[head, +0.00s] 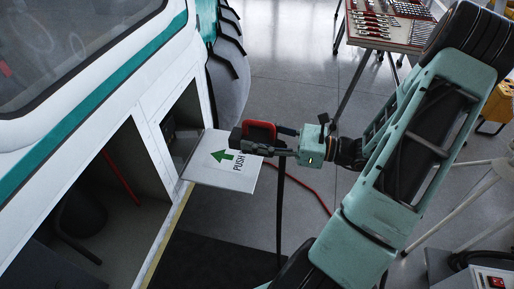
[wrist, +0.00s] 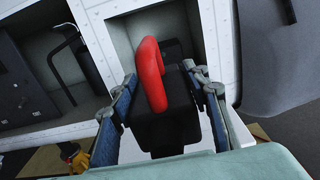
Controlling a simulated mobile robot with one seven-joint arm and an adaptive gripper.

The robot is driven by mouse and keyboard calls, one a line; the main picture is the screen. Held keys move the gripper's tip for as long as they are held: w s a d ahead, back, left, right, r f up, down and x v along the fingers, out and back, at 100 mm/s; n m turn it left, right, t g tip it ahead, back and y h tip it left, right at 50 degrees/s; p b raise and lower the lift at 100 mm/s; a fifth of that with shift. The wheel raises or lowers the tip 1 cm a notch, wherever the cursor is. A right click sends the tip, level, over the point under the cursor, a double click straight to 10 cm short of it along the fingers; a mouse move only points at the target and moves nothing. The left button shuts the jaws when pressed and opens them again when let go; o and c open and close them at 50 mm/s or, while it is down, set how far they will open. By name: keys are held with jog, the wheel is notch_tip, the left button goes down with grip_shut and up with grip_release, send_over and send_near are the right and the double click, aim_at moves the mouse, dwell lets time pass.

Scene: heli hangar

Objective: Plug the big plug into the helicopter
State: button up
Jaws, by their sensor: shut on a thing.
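The big plug is black with a red handle (head: 260,130). My gripper (head: 255,145) is shut on it, in front of the helicopter's side. In the wrist view, the plug's black body (wrist: 165,122) sits between the two fingers, with the red loop (wrist: 152,72) above. The helicopter (head: 150,75) is white with a teal stripe. Its small open compartment (head: 186,115) lies just left of the plug. A dark fitting in it (wrist: 174,50) is partly hidden behind the red loop in the wrist view. I see a gap between plug and compartment in the head view; the plug's front end is hard to make out.
A hinged white flap (head: 225,172) with a green arrow sticks out below the plug. A larger open bay (head: 125,190) is at left. A dark cable (head: 280,200) hangs below my gripper. A tool table (head: 390,28) stands at the back right, with free floor (head: 300,90) before it.

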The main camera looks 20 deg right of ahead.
jog(key=shift+w+a+f+b, duration=0.6)
jog(key=shift+w+a+b, duration=0.25)
jog(key=shift+a, duration=0.3)
jog(key=shift+w+a+f+b, duration=0.6)
jog(key=shift+w+a+b, duration=0.25)
jog(key=shift+a, duration=0.3)
jog(key=shift+w+a+f+b, duration=0.65)
jog(key=shift+a+b, duration=0.3)
jog(key=shift+a, duration=0.2)
jog(key=shift+w+a+f+b, duration=0.25)
jog(key=shift+f, duration=0.3)
jog(key=shift+w+a+f+b, duration=0.2)
jog(key=shift+f, duration=0.3)
jog(key=shift+f, duration=0.15)
jog(key=shift+w+a, duration=0.1)
jog(key=shift+a, duration=0.15)
jog(key=shift+w+a, duration=0.1)
jog(key=o, duration=1.7)
jog(key=shift+c, duration=0.2)
jog(key=shift+f, duration=0.1)
